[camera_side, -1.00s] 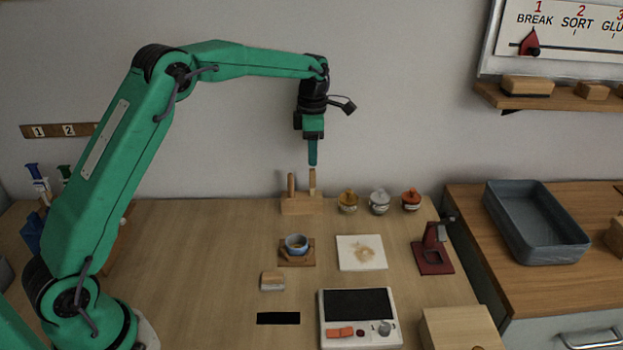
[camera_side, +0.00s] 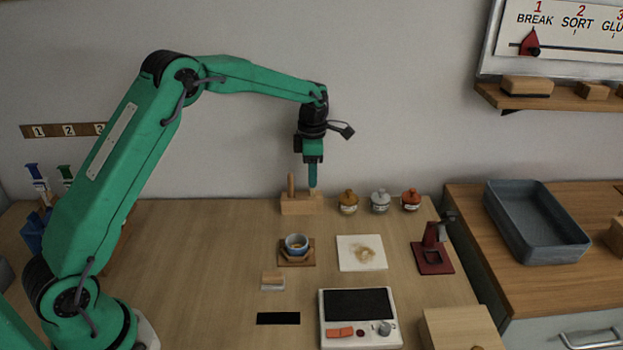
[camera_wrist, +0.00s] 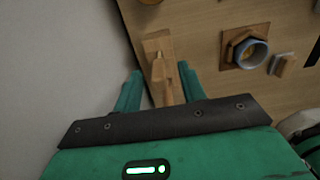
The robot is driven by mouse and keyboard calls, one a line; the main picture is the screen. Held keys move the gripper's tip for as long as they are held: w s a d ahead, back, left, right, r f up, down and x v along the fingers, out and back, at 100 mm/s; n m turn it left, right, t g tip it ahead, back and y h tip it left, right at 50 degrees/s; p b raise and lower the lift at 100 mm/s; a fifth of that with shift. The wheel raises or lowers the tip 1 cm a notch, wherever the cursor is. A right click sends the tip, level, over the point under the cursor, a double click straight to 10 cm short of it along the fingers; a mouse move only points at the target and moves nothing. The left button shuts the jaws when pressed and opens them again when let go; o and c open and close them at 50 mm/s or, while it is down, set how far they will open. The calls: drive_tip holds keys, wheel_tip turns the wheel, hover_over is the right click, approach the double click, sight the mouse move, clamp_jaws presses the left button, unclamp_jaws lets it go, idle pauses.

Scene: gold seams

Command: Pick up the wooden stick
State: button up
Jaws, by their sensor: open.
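A wooden block holder (camera_side: 298,207) stands at the back of the table with a round brown peg (camera_side: 291,184) upright in its left part. The pale wooden stick stands upright in its right part and is hidden behind my fingers in the side view. In the wrist view the stick (camera_wrist: 160,72) rises between the two teal fingers, with the holder (camera_wrist: 153,46) beyond it. My gripper (camera_side: 312,186) points straight down over the right part of the holder. It is open, with a gap between each finger and the stick in the wrist view.
Three small lidded jars (camera_side: 380,202) stand just right of the holder. In front are a blue cup (camera_side: 296,244) on a wooden base and a white tile (camera_side: 361,253).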

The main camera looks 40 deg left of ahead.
drive_tip(key=shift+f, duration=1)
clamp_jaws()
